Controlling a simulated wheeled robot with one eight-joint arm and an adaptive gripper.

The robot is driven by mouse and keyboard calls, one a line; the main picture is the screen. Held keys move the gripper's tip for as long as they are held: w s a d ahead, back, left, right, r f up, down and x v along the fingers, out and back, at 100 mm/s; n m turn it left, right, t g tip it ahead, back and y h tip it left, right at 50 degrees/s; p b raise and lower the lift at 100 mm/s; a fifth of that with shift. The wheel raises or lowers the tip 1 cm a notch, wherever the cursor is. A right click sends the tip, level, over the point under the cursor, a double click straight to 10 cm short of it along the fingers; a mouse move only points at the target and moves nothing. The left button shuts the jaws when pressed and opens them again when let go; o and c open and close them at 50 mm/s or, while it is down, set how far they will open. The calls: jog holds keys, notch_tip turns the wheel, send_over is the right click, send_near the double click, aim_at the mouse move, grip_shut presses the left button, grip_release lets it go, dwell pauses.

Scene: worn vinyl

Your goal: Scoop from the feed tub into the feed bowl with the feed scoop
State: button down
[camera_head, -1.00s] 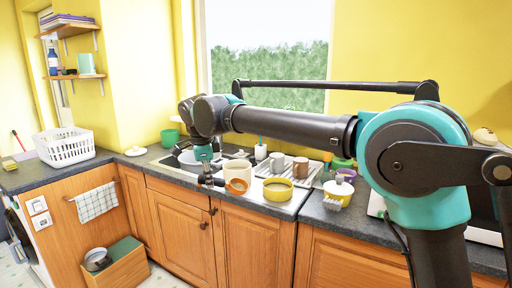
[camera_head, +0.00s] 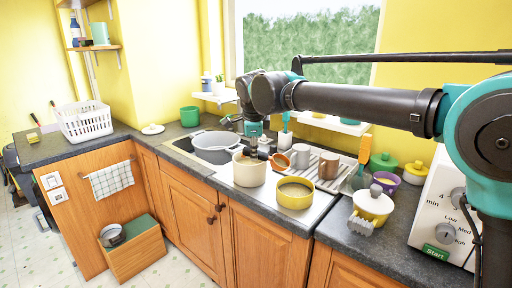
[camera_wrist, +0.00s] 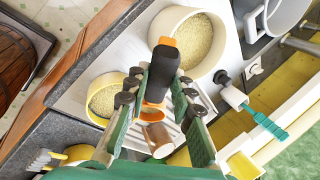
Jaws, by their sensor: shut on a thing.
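My gripper (camera_wrist: 160,93) is shut on the dark handle of the feed scoop (camera_wrist: 161,75), which has an orange end. The scoop's orange cup (camera_head: 279,161) is up in the air at the right of the cream feed tub (camera_head: 247,174); I cannot tell whether it holds feed. The tub, larger and taller, shows pale grain inside in the wrist view (camera_wrist: 217,66). The yellow feed bowl (camera_head: 295,200) stands to the tub's right and front on the metal drainer. It also shows grain in the wrist view (camera_wrist: 103,99).
Mugs (camera_head: 329,166) stand on the drainer behind the bowl. A sink with a grey pot (camera_head: 212,143) lies left of the tub. My arm passes above the counter.

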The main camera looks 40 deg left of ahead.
jog(key=shift+d+f, duration=0.1)
jog(key=shift+f, duration=1.35)
jog(key=shift+s+d+r+m+t+y, duration=0.15)
jog(key=shift+d+r+y, duration=0.25)
jog(key=shift+d+y, duration=0.45)
jog(key=shift+s+d+r+m+t+y, duration=0.15)
jog(key=shift+d+r+y, duration=0.3)
jog(key=shift+y, duration=0.55)
jog(key=shift+d+r+m+t+y, duration=0.1)
jog(key=shift+d+r+m+y, duration=0.15)
jog(key=shift+d+y, duration=0.65)
jog(key=shift+a, duration=0.1)
jog(key=shift+d+r+y, duration=0.25)
jog(key=shift+d+y, duration=0.85)
jog(key=shift+y, duration=0.15)
jog(key=shift+s, duration=0.1)
